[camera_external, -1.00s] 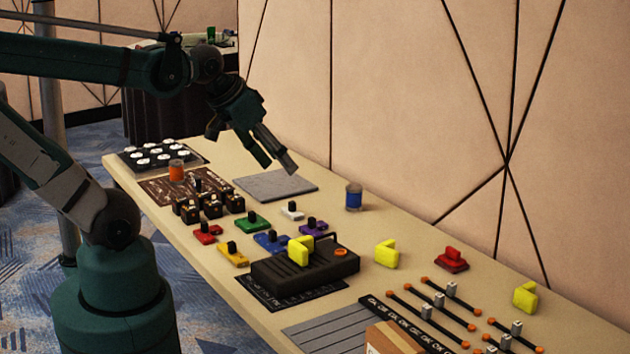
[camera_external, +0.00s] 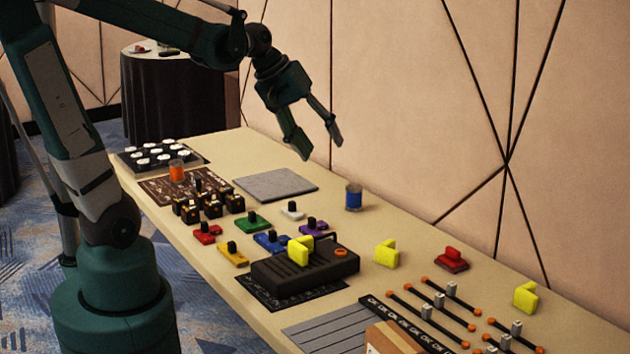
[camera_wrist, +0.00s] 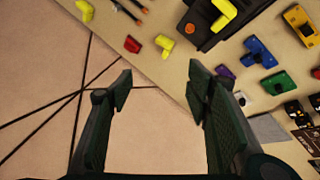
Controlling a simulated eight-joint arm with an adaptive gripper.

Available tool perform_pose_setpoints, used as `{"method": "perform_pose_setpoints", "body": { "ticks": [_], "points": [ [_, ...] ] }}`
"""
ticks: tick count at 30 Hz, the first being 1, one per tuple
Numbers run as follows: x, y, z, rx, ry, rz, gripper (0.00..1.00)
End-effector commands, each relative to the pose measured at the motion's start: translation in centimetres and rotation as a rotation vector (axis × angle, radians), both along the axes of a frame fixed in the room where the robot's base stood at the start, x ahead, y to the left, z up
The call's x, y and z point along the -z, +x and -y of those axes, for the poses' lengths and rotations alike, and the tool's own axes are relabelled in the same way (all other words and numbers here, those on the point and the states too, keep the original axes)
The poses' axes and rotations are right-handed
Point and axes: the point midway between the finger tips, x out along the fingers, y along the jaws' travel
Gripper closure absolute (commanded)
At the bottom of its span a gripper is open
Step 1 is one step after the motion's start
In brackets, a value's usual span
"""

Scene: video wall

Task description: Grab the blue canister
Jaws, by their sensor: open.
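The blue canister (camera_external: 354,198) stands upright on the table near its wall-side edge, right of the grey square plate. My gripper (camera_external: 318,148) is open and empty, in the air above and to the left of the canister in the external view, with its fingers angled down. In the wrist view my gripper (camera_wrist: 158,90) has its fingers spread wide, with wall and the table edge between and beyond them. I cannot clearly make out the canister there; the right finger covers part of the table.
The grey plate (camera_external: 275,184) lies flat left of the canister. Coloured blocks with black knobs, such as the purple one (camera_external: 313,227), and a black box (camera_external: 305,266) are nearer the front. A yellow piece (camera_external: 387,253) is to the right. The wall (camera_external: 420,100) rises close behind the table.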

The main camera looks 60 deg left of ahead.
Motion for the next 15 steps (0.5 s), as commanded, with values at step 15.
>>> {"method": "perform_pose_setpoints", "body": {
  "ticks": [15],
  "points": [
    [1.4, 8.1, -3.3, -0.241, -0.262, -0.087, 0.51]
  ]
}}
